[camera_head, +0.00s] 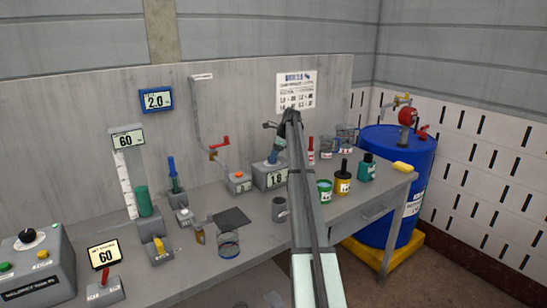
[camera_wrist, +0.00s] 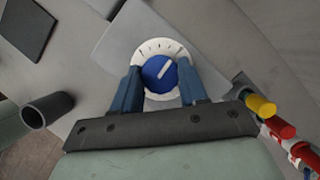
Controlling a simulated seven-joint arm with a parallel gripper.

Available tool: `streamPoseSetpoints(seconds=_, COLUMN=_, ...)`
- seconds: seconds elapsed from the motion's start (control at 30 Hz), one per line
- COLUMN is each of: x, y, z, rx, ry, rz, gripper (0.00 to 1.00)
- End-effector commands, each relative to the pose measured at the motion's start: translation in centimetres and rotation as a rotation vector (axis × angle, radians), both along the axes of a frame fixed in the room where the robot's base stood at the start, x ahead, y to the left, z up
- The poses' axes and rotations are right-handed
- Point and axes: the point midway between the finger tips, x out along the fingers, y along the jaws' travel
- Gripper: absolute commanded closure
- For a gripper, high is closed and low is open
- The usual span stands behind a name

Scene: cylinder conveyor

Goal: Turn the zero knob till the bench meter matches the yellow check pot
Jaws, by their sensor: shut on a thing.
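The bench meter (camera_head: 271,178) is a grey box whose display reads about 1.8. My gripper (camera_head: 279,150) points down at its top. In the wrist view my gripper (camera_wrist: 160,82) has its blue fingers on both sides of the blue zero knob (camera_wrist: 158,73), shut on it. The knob has a white pointer line tilted up and to the right, and a white dial ring (camera_wrist: 163,47) with tick marks surrounds it. The yellow check pot (camera_head: 343,184) stands upright with a black top, right of my arm; its label is too small to read.
A green pot (camera_head: 325,190), a dark green bottle (camera_head: 367,168) and a red bottle (camera_head: 311,151) stand near the yellow pot. A grey cup (camera_head: 279,209) stands in front of the meter. A blue wall display (camera_head: 156,99) reads 2.0.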

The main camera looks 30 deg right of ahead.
Motion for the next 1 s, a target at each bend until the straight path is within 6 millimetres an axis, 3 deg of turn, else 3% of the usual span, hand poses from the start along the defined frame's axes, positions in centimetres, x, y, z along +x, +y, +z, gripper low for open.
streamPoseSetpoints(seconds=0.6, x=0.39, y=-0.21, z=0.00, rx=0.001, ry=0.001, rz=0.457, gripper=0.87)
streamPoseSetpoints(seconds=1.0, x=0.35, y=-0.19, z=-0.01, rx=0.000, ry=0.000, rz=0.595, gripper=0.87)
